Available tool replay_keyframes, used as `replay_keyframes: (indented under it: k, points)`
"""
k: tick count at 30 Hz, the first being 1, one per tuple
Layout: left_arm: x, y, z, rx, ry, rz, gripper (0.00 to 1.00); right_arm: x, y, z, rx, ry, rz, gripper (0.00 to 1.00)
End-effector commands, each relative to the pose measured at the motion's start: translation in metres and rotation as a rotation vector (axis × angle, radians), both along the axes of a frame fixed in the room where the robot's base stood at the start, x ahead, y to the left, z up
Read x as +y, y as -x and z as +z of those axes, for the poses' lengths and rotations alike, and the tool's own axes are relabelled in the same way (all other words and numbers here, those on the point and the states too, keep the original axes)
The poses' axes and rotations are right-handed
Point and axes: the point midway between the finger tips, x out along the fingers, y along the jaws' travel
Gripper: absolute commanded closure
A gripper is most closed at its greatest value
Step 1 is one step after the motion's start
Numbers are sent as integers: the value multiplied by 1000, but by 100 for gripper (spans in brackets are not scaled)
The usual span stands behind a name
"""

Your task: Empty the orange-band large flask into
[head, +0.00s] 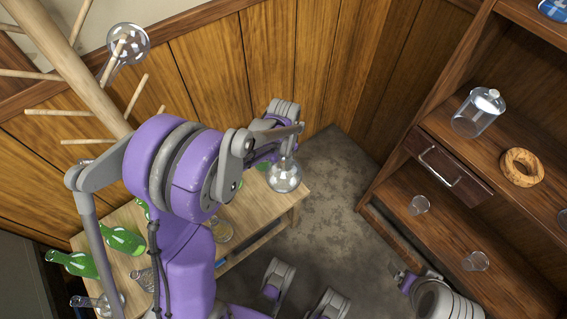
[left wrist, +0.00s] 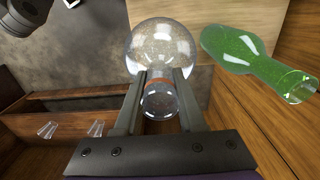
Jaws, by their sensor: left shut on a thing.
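My left gripper (left wrist: 160,75) is shut on the neck of a clear round-bottomed flask (left wrist: 162,45) with an orange band (left wrist: 160,80). In the left wrist view the neck points back toward my gripper and the round bulb lies beyond the fingertips. In the head view the flask bulb (head: 284,176) hangs below my left gripper (head: 290,150), over the right end of the wooden table. Much of the gripper is hidden by my own arm there. I cannot tell any contents in the flask.
The wooden table (head: 262,228) holds green bottles (head: 122,240) and clear glassware (head: 90,302) on its left part. A peg rack (head: 90,70) holds another round flask (head: 128,43). The shelf unit (head: 455,215) at right holds a glass jar (head: 478,112), a cork ring (head: 521,167) and small beakers (head: 419,204).

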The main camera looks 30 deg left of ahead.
Motion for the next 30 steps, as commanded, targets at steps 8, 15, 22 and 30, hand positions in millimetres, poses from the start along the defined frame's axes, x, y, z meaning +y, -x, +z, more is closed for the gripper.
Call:
replay_keyframes:
  k: [8, 15, 22, 30]
  points:
    - [0, 0, 25, 0, 0, 0, 100, 0, 0, 7, -2, 0, 0, 11]
    - [0, 0, 41, -1, 0, 0, 100, 0, 0, 13, -4, 0, 0, 11]
    - [0, 0, 70, -2, 0, 0, 100, 0, 0, 33, -11, 0, 0, 11]
    - [0, 0, 91, -1, -1, 0, 100, 0, -1, 49, -16, 0, 0, 11]
